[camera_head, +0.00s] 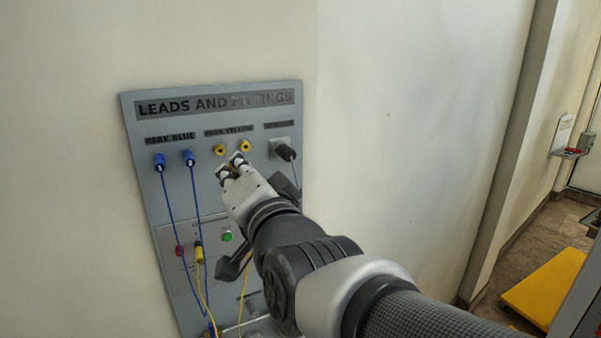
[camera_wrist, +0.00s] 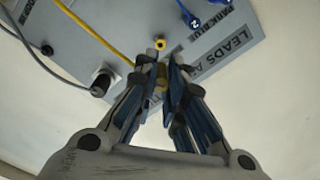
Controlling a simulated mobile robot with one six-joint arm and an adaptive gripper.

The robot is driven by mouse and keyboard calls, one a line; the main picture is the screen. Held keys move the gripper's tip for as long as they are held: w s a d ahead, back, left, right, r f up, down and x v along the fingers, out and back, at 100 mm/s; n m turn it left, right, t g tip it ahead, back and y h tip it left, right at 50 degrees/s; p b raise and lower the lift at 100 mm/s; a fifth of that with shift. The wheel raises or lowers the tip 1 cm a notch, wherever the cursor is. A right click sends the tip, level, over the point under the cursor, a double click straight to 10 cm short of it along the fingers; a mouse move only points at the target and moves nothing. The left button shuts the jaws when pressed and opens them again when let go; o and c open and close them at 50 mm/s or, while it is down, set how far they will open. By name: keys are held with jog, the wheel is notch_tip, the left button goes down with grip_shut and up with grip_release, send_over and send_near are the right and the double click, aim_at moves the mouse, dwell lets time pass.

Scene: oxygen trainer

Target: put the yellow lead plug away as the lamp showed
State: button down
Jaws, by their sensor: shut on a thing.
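My gripper (camera_head: 237,165) is at the panel, just below the two yellow park sockets, the left one (camera_head: 219,150) and the right one (camera_head: 245,146). Its fingers, also in the wrist view (camera_wrist: 162,72), are closed around a yellow piece, the yellow lead plug (camera_wrist: 161,82), mostly hidden between them. A yellow lead (camera_wrist: 95,35) runs toward the fingers in the wrist view. One yellow socket (camera_wrist: 160,44) shows clear beside the fingertips. I cannot tell whether the plug touches a socket. A green lamp or button (camera_head: 227,236) and a red one (camera_head: 179,250) show lower down.
Two blue plugs (camera_head: 159,161) (camera_head: 188,157) with hanging blue leads are at the left of the grey panel (camera_head: 150,205). A black plug (camera_head: 285,152) is at the right. Another yellow plug (camera_head: 199,253) sits lower. Bare wall is right of the panel.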

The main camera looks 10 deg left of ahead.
jog(key=shift+s+a, duration=0.1)
jog(key=shift+a, duration=0.1)
jog(key=shift+f, duration=0.1)
jog(key=shift+d+f+b, duration=0.1)
jog(key=shift+b, duration=0.55)
jog(key=b+x, duration=0.1)
jog(key=x, duration=0.5)
jog(key=shift+b, duration=1.4)
dwell(0.8)
jog(key=shift+r+x, duration=0.2)
jog(key=shift+x, duration=1.1)
dwell(0.4)
jog(key=c, duration=1.7)
grip_release()
jog(key=shift+o, duration=0.6)
